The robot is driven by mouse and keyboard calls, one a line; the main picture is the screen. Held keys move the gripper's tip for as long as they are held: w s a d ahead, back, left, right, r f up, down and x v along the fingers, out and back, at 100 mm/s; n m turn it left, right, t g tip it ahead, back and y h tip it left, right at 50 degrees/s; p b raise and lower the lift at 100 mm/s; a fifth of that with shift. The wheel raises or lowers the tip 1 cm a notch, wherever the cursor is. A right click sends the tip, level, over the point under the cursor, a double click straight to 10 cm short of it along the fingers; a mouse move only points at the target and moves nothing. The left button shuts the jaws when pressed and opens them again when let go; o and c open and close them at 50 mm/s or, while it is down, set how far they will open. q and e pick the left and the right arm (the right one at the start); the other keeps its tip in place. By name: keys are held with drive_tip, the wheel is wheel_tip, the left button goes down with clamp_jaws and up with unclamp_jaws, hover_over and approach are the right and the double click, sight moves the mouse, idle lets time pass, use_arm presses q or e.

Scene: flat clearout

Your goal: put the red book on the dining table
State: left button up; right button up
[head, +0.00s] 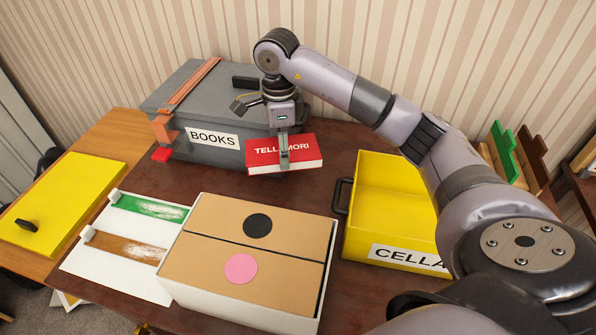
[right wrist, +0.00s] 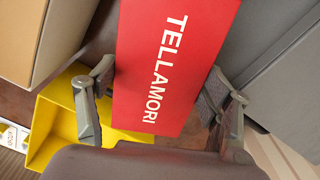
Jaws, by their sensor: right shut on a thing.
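The red book (head: 262,161), lettered TELLAMORI, is held up in front of the grey box labelled BOOKS. My right gripper (head: 284,158) is shut on it from above. In the right wrist view the red cover (right wrist: 190,60) lies between the two fingers, one on each side. The book looks level and a little above the dark brown table (head: 315,190), though the gap under it is hard to judge. I cannot tell whether this is the dining table. My left gripper is not in view.
The grey BOOKS box (head: 225,105) has an orange strap (head: 190,85) over it. A yellow CELLA-lettered crate (head: 385,215) stands right, a cardboard-topped box (head: 215,215) in front, and a white board (head: 115,255) left. Bare tabletop shows between them. A yellow lid (head: 65,190) lies on lighter wood.

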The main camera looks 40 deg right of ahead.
wheel_tip(320, 180, down, 5)
drive_tip(key=p, duration=0.1)
hover_over(285, 203)
wheel_tip(285, 203, down, 7)
drive_tip(key=shift+f, duration=0.45)
wheel_tip(285, 203, down, 4)
drive_tip(key=shift+r+p, duration=0.25)
drive_tip(key=shift+p, duration=0.1)
drive_tip(key=shift+f, duration=0.2)
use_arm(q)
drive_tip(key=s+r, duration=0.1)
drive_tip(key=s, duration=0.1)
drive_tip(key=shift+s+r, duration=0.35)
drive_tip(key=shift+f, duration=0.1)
use_arm(e)
drive_tip(key=shift+f, duration=0.1)
